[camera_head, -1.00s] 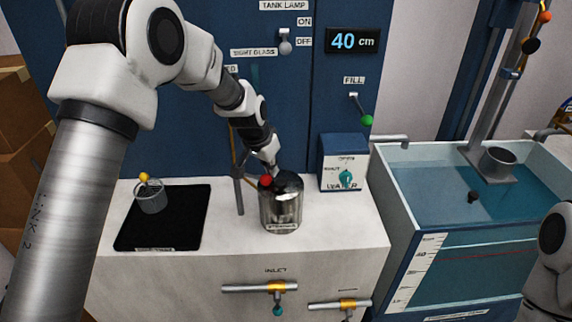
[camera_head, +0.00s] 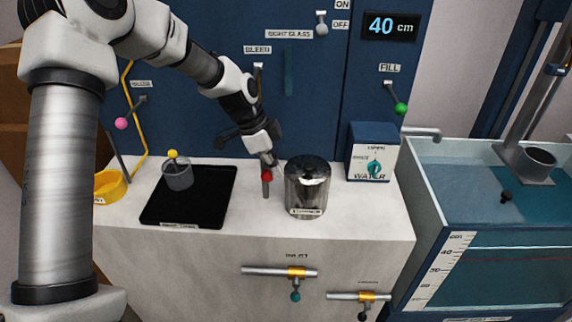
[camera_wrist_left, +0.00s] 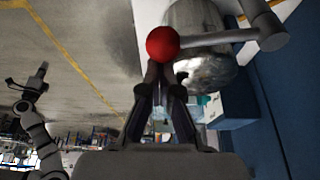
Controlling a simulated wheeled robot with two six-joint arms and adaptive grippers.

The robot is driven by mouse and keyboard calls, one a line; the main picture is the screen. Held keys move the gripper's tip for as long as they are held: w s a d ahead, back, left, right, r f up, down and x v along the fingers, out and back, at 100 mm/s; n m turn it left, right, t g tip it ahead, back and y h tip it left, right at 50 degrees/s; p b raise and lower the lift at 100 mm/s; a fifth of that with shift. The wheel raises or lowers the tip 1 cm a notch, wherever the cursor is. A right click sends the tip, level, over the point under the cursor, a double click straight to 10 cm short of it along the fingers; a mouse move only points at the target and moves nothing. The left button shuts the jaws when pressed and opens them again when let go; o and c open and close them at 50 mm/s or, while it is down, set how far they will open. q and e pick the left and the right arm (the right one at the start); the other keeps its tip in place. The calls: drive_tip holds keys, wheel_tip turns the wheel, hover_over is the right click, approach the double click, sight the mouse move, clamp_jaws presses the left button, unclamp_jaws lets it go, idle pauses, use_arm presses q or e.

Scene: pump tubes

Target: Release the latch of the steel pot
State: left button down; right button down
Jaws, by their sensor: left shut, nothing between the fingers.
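The steel pot (camera_head: 308,190) stands upright near the middle of the white counter; part of it also shows in the left wrist view (camera_wrist_left: 205,72). Just left of it is a short grey post, carrying a grey latch arm (camera_wrist_left: 215,38) with a red ball knob (camera_head: 267,176). The knob (camera_wrist_left: 162,43) now shows in front of the post, clear of the pot's lid in the head view. My left gripper (camera_head: 271,163) is shut and empty, its fingertips close to the knob; contact is unclear. My right arm (camera_wrist_left: 45,145) appears small in the left wrist view; its finger state is unclear.
A black mat (camera_head: 215,212) with a small clear cup (camera_head: 177,176) lies left of the post. A yellow ring (camera_head: 110,186) is farther left. The blue water box (camera_head: 371,150) stands behind and right of the pot, with the water tank (camera_head: 425,205) beyond.

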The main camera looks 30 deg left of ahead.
use_arm(q)
drive_tip(key=shift+s+a+m, duration=0.4)
drive_tip(key=shift+m, duration=0.2)
drive_tip(key=shift+s+a, duration=0.35)
use_arm(e)
drive_tip(key=shift+s+a+r, duration=0.2)
drive_tip(key=shift+s+a, duration=0.15)
